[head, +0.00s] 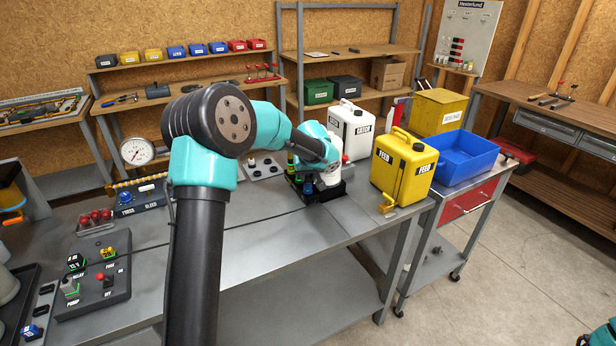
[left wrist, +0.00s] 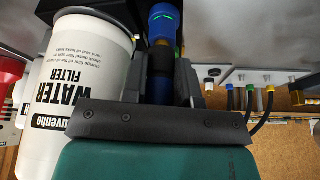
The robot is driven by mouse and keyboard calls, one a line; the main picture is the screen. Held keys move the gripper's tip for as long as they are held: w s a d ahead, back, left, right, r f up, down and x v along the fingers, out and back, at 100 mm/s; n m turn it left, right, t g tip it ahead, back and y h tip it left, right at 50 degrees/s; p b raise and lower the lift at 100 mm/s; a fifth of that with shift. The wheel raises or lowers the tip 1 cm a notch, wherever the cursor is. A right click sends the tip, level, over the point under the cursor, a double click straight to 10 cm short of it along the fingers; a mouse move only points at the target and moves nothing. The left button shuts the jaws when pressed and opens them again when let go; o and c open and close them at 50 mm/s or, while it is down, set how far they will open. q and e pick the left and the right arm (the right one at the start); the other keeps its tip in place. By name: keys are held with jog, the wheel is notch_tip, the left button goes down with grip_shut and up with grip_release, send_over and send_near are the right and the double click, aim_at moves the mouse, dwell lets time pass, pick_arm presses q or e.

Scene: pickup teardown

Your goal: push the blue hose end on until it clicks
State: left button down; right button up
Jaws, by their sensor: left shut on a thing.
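A small blue part (head: 308,188) shows at the block.
A white water filter (left wrist: 82,80) stands close to the gripper's left in the wrist view. Several dark hoses with coloured ends (left wrist: 250,92) hang at right. A control panel (head: 95,280) sits at front left.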

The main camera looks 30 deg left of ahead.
pick_arm(q)
jog(key=shift+r, duration=0.65)
jog(key=shift+r, duration=1.9)
jog(key=s+a+f+m, duration=0.1)
jog(key=a+m, duration=0.1)
jog(key=a, duration=0.8)
jog(key=s+a+f+m+h, duration=0.1)
jog(key=a+f+m, duration=0.1)
jog(key=a, duration=0.9)
jog(key=s+a+f+m+t+h, duration=0.1)
jog(key=a+f+m, duration=0.1)
jog(key=a, duration=0.8)
jog(key=shift+a, duration=0.2)
jog(key=shift+f, duration=2.5)
